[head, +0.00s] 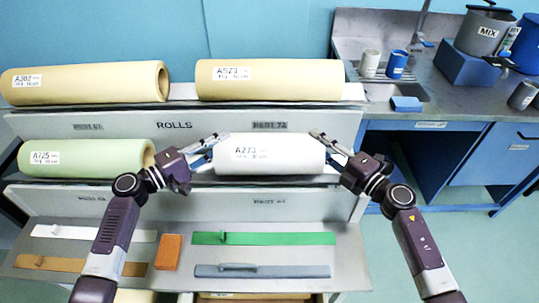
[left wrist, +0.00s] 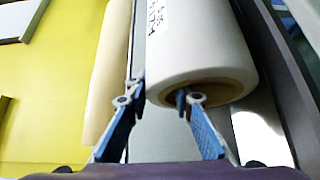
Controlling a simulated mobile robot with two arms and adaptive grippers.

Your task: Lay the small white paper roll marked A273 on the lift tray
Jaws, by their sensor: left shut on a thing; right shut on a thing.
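The small white paper roll marked A273 (head: 270,154) lies level at the right of the rack's lower tier. My left gripper (head: 208,150) is shut on its left end. In the left wrist view, one finger is inside the open brown core of the white roll (left wrist: 215,50) and the other is outside its wall, with the left gripper (left wrist: 157,94) across the rim. My right gripper (head: 326,147) is shut on the right end, its exact grip partly hidden. I cannot tell whether the roll touches the rack. I cannot make out the lift tray.
A green roll marked A725 (head: 75,158) lies left of the white one. Two yellowish rolls, A302 (head: 85,83) and A573 (head: 270,80), lie on the upper tier. Strips and an orange block (head: 168,251) lie on the front ledge. Free floor (head: 450,260) shows at right.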

